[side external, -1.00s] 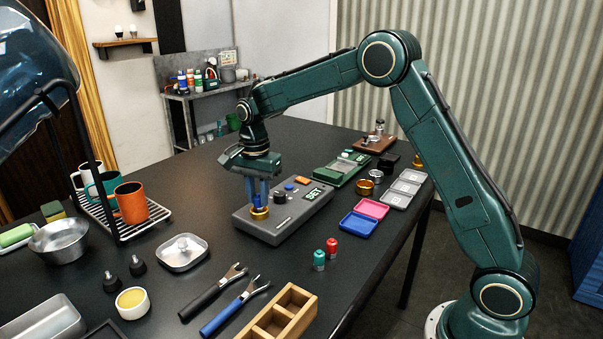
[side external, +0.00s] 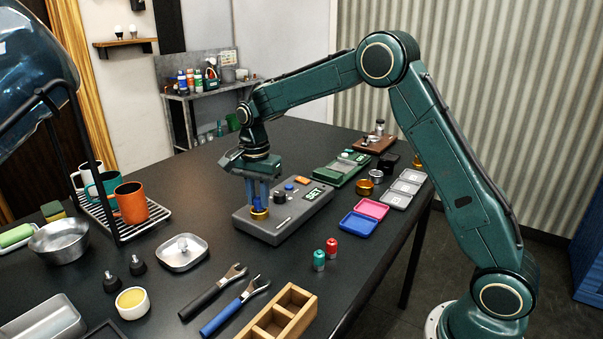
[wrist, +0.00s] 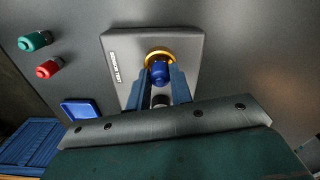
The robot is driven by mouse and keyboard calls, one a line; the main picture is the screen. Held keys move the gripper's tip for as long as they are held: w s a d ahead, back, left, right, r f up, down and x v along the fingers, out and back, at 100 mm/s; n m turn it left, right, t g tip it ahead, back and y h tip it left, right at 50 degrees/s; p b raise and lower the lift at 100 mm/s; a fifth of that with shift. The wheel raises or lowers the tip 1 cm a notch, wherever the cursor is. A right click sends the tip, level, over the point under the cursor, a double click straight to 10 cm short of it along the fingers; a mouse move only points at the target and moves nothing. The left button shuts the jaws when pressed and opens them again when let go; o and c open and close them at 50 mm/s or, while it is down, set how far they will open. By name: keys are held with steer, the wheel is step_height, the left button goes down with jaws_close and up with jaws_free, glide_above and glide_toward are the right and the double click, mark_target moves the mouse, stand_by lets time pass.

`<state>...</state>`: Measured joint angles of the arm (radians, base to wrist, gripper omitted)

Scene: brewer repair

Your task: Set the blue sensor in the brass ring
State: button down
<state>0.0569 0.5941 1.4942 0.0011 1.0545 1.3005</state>
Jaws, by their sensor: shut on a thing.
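The blue sensor (wrist: 160,72) is between the fingers of my gripper (side external: 259,198), which is shut on it. The brass ring (side external: 259,213) sits at the near left end of the grey test unit (side external: 279,232). In the side external view the sensor's lower end is at the ring, and my fingers partly hide it. In the wrist view the brass ring (wrist: 159,54) shows as an arc around the far side of the sensor. I cannot tell how deep the sensor sits in the ring.
A green sensor (side external: 319,260) and a red sensor (side external: 332,246) stand to the right on the table. Blue and pink trays (side external: 358,225) lie beyond them. Two wrenches (side external: 235,305) and a wooden box (side external: 284,318) lie in front. Bare table surrounds the unit's near side.

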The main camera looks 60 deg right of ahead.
steer(key=shift+f, duration=0.2)
stand_by(0.7)
steer(key=c, duration=0.8)
jaws_free()
steer(key=shift+o, duration=0.2)
steer(key=shift+r, duration=4.15)
